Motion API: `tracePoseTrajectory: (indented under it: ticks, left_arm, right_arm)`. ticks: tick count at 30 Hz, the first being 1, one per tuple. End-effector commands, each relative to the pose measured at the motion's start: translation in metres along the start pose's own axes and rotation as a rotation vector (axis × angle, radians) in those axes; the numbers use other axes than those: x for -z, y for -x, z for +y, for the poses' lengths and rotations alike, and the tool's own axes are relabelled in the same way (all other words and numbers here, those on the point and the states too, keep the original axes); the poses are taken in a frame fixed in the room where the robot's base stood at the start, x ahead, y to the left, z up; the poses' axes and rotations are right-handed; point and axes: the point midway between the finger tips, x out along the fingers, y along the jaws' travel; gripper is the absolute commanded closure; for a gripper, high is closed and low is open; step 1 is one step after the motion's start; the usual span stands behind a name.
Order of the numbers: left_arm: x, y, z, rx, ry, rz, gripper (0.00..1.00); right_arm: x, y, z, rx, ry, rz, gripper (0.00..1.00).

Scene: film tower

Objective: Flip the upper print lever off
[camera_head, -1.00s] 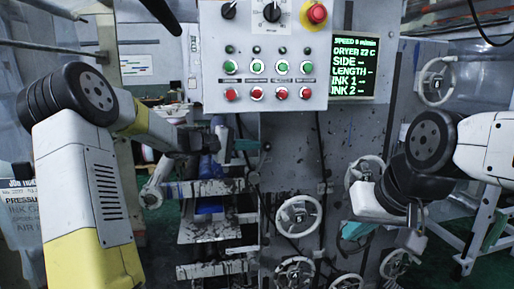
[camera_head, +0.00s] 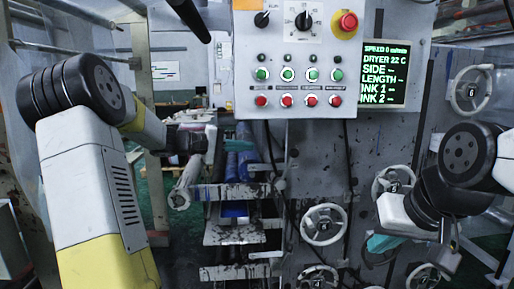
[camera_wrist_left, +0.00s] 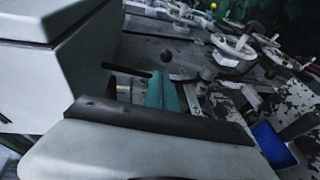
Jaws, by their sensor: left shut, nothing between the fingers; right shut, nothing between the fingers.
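A pale lever-like arm (camera_head: 186,180) with a rounded lower end hangs left of the print unit in the head view. I cannot tell for sure that it is the upper print lever. My left gripper (camera_head: 226,146), with teal fingertips, is shut and empty just above and right of that arm, below the control panel. Contact with anything is not clear. The left wrist view shows its teal fingertips (camera_wrist_left: 166,92) together, near dark machine parts. My right gripper (camera_head: 383,243) is shut and empty at the lower right, in front of the handwheels.
The control panel (camera_head: 300,85) with buttons and a red emergency stop (camera_head: 347,22) hangs above my left gripper. A green-text screen (camera_head: 385,88) is beside it. Handwheels (camera_head: 323,220) stick out of the machine wall. A blue part (camera_head: 235,210) sits among the paint-stained shelves.

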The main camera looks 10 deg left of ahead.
Motion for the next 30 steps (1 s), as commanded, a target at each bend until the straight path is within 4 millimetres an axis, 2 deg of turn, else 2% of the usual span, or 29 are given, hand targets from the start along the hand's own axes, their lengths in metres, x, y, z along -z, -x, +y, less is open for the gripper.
tracePoseTrajectory:
  ticks: [4,6,8,11,13,15,18,21,24,30]
  left_arm:
    - [-0.005,-0.002,0.000,0.012,-0.005,-0.007,1.00]
    - [-0.020,-0.009,0.000,0.055,-0.020,-0.030,1.00]
    - [-0.042,-0.016,-0.002,0.122,-0.040,-0.062,1.00]
    - [-0.095,-0.024,-0.010,0.287,-0.101,-0.125,1.00]
    - [-0.136,-0.021,-0.018,0.419,-0.159,-0.161,1.00]
    - [-0.171,-0.011,-0.028,0.543,-0.222,-0.179,1.00]
    - [-0.214,0.013,-0.039,0.696,-0.322,-0.186,1.00]
    - [-0.247,0.042,-0.050,0.821,-0.433,-0.168,1.00]
    - [-0.271,0.073,-0.060,0.911,-0.542,-0.136,1.00]
    - [-0.294,0.114,-0.077,0.994,-0.708,-0.073,1.00]
  right_arm:
    - [0.000,0.000,0.000,0.000,0.000,0.000,1.00]
    - [0.000,0.000,0.000,0.000,0.000,0.000,1.00]
    - [0.000,0.000,0.000,0.000,0.000,0.000,1.00]
    - [0.000,0.000,0.000,0.000,0.000,0.000,1.00]
    - [0.000,0.000,0.000,0.000,0.000,0.000,1.00]
    - [0.000,0.000,0.000,0.000,0.000,0.000,1.00]
    - [0.000,0.000,0.000,0.000,0.000,0.000,1.00]
    - [0.000,0.000,0.000,0.000,0.000,0.000,1.00]
    - [0.000,0.000,0.000,0.000,0.000,0.000,1.00]
    - [0.000,0.000,0.000,0.000,0.000,0.000,1.00]
